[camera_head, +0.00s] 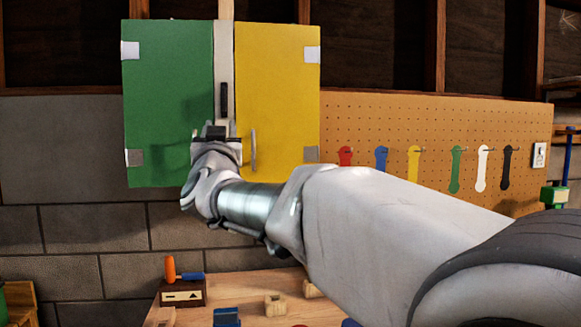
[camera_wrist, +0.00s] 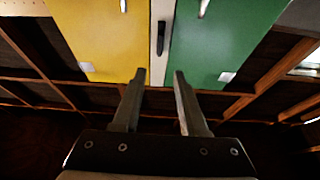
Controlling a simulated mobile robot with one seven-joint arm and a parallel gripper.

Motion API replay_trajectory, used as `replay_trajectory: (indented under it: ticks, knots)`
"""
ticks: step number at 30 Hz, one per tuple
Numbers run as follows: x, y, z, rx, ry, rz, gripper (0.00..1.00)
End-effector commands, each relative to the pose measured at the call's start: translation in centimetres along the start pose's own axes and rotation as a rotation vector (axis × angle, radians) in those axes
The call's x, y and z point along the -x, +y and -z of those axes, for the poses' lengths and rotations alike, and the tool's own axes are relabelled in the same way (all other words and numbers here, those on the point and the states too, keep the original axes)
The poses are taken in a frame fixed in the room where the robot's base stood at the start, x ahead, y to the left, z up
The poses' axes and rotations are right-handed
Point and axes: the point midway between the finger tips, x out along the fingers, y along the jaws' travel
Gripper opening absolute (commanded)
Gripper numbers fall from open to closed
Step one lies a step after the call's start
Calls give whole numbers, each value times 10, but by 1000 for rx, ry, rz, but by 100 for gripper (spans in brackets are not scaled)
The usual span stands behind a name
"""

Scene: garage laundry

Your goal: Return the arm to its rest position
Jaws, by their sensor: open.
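My gripper (camera_head: 217,135) is raised in front of a two-coloured panel, with a green half (camera_head: 165,90) and a yellow half (camera_head: 285,85). In the wrist view, its two fingers (camera_wrist: 157,76) are spread apart with nothing between them. A pale strip (camera_wrist: 157,66) with a dark upright bar (camera_wrist: 161,38) separates the yellow half (camera_wrist: 100,35) from the green half (camera_wrist: 225,40). The fingertips lie near the panel's edge in that view; I cannot tell how far they are from it. My arm reaches across from the lower right and hides part of the pegboard and bench.
A pegboard (camera_head: 400,112) with several coloured hanging tools is on the right wall. A wooden bench (camera_head: 255,288) below holds a box (camera_head: 183,293) with an orange-handled tool and small blocks (camera_head: 275,305). A grey block wall (camera_head: 75,235) stands behind.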

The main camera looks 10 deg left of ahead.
Motion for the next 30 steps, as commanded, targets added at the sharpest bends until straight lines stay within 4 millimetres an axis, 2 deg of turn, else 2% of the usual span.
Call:
replay_trajectory:
  ticks: [5,8,11,14,17,20,24,27,30]
  knots:
    - [7,17,4,12,-52,34,42]
    - [24,40,3,28,-145,79,42]
    - [55,72,-7,45,-287,115,42]
    - [96,105,-23,51,-448,124,42]
    - [148,139,-42,51,-622,105,42]
    - [209,172,-61,38,-804,56,42]
    - [305,212,-84,2,-1057,-54,42]
    - [369,232,-97,-30,-1211,-145,42]
    - [422,244,-105,-60,-1330,-227,42]
